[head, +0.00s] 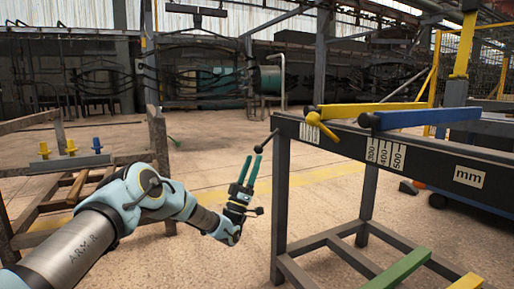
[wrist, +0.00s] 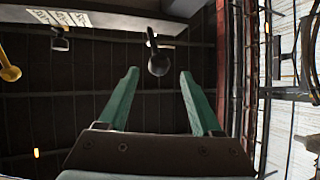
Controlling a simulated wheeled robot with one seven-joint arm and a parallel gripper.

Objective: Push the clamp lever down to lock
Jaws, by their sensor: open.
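A dark lever with a black ball knob (head: 258,149) slants down and left from the near-left end of the rack beam (head: 430,165). My gripper (head: 252,160) is open, its two teal fingers pointing up just below the knob. In the wrist view the black knob (wrist: 157,65) appears between the open fingertips (wrist: 159,74), with a gap on each side. Its short rod (wrist: 151,38) runs up toward the pale beam. I cannot tell how far the knob is from the fingers in depth. The fingers hold nothing.
Rack legs (head: 281,200) stand right of my gripper. A wooden frame (head: 160,140) is at left. The floor between is open.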

